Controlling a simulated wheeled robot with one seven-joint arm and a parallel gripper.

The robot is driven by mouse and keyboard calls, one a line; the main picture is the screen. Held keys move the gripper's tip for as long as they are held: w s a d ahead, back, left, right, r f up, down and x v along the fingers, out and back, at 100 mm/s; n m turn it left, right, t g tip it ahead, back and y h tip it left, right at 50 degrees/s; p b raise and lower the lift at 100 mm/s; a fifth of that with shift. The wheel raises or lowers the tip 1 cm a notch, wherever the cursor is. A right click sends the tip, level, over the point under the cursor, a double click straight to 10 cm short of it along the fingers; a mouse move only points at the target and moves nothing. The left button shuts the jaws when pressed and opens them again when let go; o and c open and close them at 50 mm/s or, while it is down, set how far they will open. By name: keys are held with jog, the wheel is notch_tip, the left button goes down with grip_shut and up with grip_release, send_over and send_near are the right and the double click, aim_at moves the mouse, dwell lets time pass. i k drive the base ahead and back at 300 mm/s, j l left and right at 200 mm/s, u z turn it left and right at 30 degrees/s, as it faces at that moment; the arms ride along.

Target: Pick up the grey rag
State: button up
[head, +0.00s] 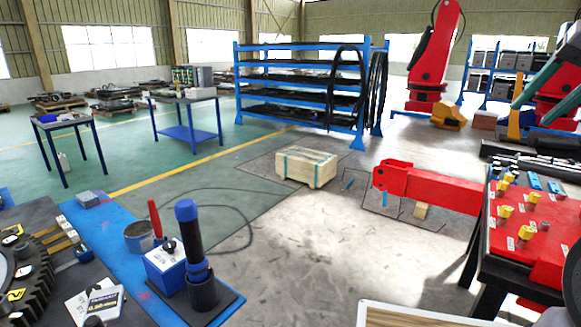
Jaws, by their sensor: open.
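I cannot make out a grey rag for certain in the head view. A small, flat grey item (88,199) lies on the blue edge strip of the workbench at the left; it is too small to tell whether it is folded cloth or a box. My gripper is not in view.
The near-left workbench (125,262) holds a black gear (28,285), a tin (139,237), a blue-and-black upright tool (193,255) and a white-and-blue box (165,268). A red-topped table (535,235) stands at right. A wooden crate (306,167) sits on the floor; concrete between is mostly clear.

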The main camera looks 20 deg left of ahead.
aim_at(88, 199)
jog(key=i+j+u, duration=0.15)
jog(key=i+u, duration=0.15)
jog(key=i, duration=0.5)
jog(key=i+u, duration=0.3)
jog(key=i, duration=0.45)
jog(key=i+l+u, duration=0.3)
jog(key=i, duration=0.45)
jog(key=i+j+u, duration=0.1)
jog(key=i+u, duration=0.85)
jog(key=i+l+u, duration=0.25)
jog(key=i+u, duration=0.2)
jog(key=i+j+u, duration=0.2)
jog(key=u, duration=0.25)
jog(key=i+j+u, duration=0.1)
jog(key=i+u, duration=0.5)
jog(key=u, duration=0.25)
